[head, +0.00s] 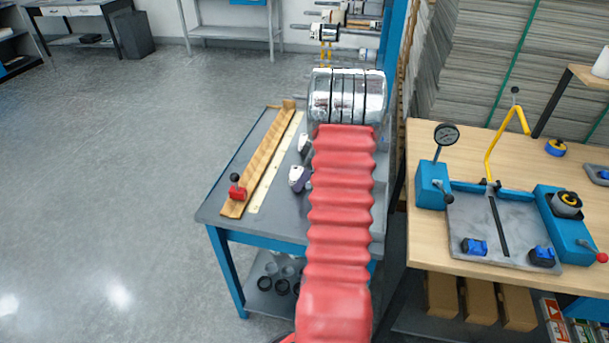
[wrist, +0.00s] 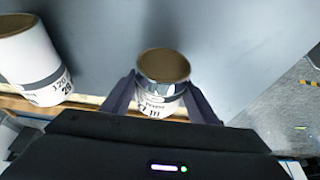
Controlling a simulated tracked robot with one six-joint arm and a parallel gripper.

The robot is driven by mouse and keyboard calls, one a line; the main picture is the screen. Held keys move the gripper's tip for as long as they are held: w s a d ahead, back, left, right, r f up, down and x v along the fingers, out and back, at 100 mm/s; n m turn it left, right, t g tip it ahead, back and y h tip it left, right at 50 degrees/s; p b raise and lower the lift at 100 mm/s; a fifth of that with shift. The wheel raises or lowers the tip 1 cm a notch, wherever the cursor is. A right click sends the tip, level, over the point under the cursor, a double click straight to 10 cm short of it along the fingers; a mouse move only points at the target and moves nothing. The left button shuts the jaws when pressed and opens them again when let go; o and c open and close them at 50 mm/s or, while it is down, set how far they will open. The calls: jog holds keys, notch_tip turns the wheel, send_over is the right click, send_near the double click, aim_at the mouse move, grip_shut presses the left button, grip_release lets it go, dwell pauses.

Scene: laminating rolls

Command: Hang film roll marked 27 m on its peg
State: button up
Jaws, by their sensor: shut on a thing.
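In the wrist view my gripper (wrist: 163,95) is shut on a short white film roll (wrist: 160,102) with a brown end and a shiny silver band. Its label is partly hidden but seems to read 27 m. I cannot tell whether this roll touches the surface below. Another white roll (wrist: 38,75) with a brown end and black print is apart at the left. In the head view my red arm hides the gripper and the held roll. A rack of horizontal pegs (head: 300,27), some carrying rolls (head: 325,32), is at the top; the roll's own peg cannot be told.
A grey-topped blue table (head: 235,200) stands left of my arm, bearing a wooden strip (head: 265,165), a red-handled tool (head: 237,188) and small white-and-dark items (head: 299,178). A wooden bench (head: 425,250) with a blue fixture (head: 432,183) is at the right. Open floor lies left.

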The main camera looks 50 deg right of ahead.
jog(key=shift+f, duration=0.15)
jog(key=o, duration=1.2)
jog(key=v, duration=1.3)
jog(key=shift+s+r, duration=0.2)
jog(key=shift+r, duration=0.15)
